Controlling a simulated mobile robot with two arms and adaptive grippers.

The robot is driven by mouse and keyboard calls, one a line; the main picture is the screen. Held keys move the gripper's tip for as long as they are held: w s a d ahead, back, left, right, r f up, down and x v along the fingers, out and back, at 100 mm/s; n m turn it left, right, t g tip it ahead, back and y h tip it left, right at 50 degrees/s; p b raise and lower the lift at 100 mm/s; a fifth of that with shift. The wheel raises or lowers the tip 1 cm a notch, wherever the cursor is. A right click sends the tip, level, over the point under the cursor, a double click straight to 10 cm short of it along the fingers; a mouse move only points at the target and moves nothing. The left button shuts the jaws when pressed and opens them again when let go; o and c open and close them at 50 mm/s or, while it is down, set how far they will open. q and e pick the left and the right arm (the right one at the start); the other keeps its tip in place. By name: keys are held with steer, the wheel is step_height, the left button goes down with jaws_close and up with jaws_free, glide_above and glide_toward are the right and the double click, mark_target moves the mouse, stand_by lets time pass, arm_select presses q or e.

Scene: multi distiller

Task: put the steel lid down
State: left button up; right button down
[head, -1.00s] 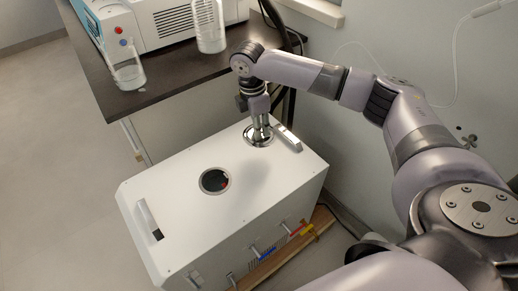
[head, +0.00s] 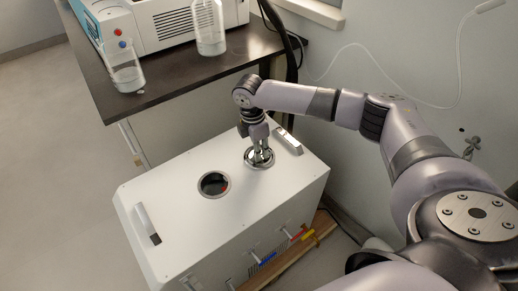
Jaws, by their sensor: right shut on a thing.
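The steel lid (head: 259,158) is a small shiny round disc on the top face of the white box (head: 190,205), right of the box's open round hole (head: 214,184). My right gripper (head: 259,147) points down over the lid and is shut on its knob. The lid looks level and at or just above the box top; I cannot tell whether it touches. The fingers hide part of the knob. My left gripper is not in view.
A grey handle (head: 288,141) lies right of the lid and another handle (head: 147,225) is at the box's left end. Behind, a dark table (head: 165,88) bears a blue-and-white machine (head: 170,25) and two glass beakers (head: 127,78) (head: 208,30).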

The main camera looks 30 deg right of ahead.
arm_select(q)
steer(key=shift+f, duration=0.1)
arm_select(e)
steer(key=c, duration=1.5)
jaws_free()
steer(key=shift+c, duration=0.2)
